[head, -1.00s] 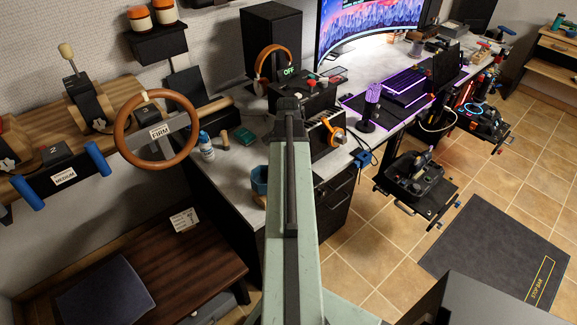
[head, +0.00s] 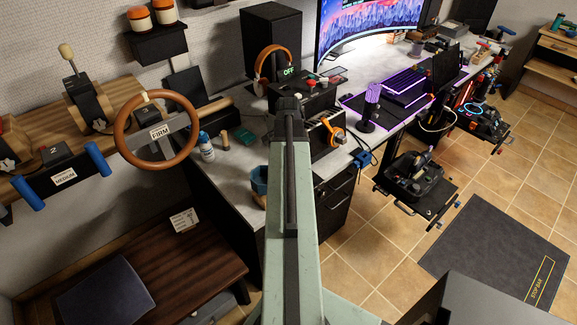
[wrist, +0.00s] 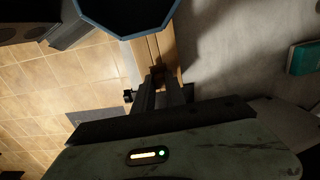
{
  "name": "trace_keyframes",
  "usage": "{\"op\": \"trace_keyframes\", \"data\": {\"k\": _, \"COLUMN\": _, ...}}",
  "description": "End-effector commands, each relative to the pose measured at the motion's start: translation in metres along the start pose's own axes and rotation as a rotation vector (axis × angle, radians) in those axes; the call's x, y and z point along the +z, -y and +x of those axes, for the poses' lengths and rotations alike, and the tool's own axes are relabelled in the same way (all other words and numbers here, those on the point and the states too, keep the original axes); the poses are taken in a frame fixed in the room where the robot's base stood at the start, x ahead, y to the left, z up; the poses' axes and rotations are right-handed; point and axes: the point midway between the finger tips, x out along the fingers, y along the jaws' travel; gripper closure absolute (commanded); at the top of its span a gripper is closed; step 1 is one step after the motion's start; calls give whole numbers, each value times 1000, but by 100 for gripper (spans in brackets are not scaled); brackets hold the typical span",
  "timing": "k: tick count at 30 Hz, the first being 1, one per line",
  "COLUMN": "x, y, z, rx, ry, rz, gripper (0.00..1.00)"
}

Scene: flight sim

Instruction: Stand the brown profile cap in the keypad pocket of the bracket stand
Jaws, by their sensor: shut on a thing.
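In the wrist view the two dark fingers of my gripper (wrist: 165,88) come together on a small brown piece (wrist: 157,72), which I take for the brown profile cap. Its outline is hard to separate from the wood-coloured strip behind it. In the head view my own arm hides the gripper and the piece. I cannot pick out the bracket stand or its keypad pocket with certainty in either view.
A blue faceted cup (head: 259,180) stands at the desk's near edge; it looms just beyond my fingers in the wrist view (wrist: 125,12). A teal block (wrist: 303,58) lies on the grey desktop (wrist: 235,50). A black box with an OFF display (head: 290,71) stands behind my arm.

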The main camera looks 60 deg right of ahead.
Motion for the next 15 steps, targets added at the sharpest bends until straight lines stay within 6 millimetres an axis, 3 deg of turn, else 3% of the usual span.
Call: {"op": "trace_keyframes", "data": {"k": 15, "x": 0, "y": 0, "z": -27, "rx": 0, "ry": 0, "rz": 0, "gripper": 100}}
